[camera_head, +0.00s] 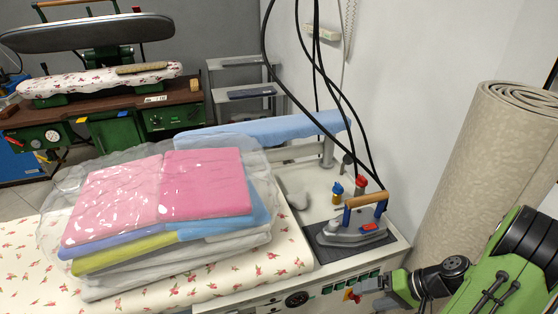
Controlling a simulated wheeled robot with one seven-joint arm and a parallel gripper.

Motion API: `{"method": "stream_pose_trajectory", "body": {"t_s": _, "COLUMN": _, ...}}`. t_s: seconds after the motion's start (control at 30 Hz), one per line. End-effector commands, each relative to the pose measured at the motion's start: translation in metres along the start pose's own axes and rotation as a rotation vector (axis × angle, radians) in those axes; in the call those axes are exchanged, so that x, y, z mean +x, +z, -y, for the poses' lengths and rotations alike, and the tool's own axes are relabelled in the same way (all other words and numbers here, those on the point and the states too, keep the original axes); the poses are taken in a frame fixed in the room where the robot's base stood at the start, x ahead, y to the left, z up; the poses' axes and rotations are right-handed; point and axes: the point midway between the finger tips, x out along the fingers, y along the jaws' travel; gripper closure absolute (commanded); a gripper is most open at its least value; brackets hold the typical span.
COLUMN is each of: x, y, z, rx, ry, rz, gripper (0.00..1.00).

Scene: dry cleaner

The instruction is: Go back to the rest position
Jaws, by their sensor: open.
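My green and black arm comes in at the lower right. My gripper (368,287) is at its end, small and partly lost against the front panel of the ironing table. It looks open, and I see nothing held in it. It is below and in front of the steam iron (352,232), apart from it. The iron has a wooden handle and rests on a dark pad (322,240).
A stack of folded pink, blue and green laundry in clear plastic (160,205) lies on the floral ironing table (285,262). Black cables hang to the iron. A rolled beige carpet (490,150) stands close behind my arm. A pressing machine (90,85) is at the back left.

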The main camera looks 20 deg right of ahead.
Motion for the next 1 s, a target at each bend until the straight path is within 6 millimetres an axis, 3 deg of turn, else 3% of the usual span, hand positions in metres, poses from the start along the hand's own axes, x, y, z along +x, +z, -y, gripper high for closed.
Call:
{"method": "stream_pose_trajectory", "body": {"t_s": 0.03, "x": -0.011, "y": -0.002, "z": 0.036, "rx": -0.069, "ry": 0.083, "rz": 0.045, "gripper": 0.2}}
{"method": "stream_pose_trajectory", "body": {"t_s": 0.2, "x": -0.034, "y": 0.014, "z": 0.132, "rx": -0.247, "ry": 0.335, "rz": 0.118, "gripper": 0.2}}
{"method": "stream_pose_trajectory", "body": {"t_s": 0.4, "x": -0.068, "y": 0.064, "z": 0.229, "rx": -0.451, "ry": 0.55, "rz": 0.054, "gripper": 0.2}}
{"method": "stream_pose_trajectory", "body": {"t_s": 0.5, "x": -0.089, "y": 0.097, "z": 0.262, "rx": -0.54, "ry": 0.605, "rz": -0.024, "gripper": 0.2}}
{"method": "stream_pose_trajectory", "body": {"t_s": 0.6, "x": -0.109, "y": 0.127, "z": 0.28, "rx": -0.604, "ry": 0.62, "rz": -0.107, "gripper": 0.2}}
{"method": "stream_pose_trajectory", "body": {"t_s": 0.7, "x": -0.122, "y": 0.145, "z": 0.286, "rx": -0.636, "ry": 0.613, "rz": -0.169, "gripper": 0.2}}
{"method": "stream_pose_trajectory", "body": {"t_s": 1.0, "x": -0.128, "y": 0.153, "z": 0.286, "rx": -0.646, "ry": 0.604, "rz": -0.2, "gripper": 0.2}}
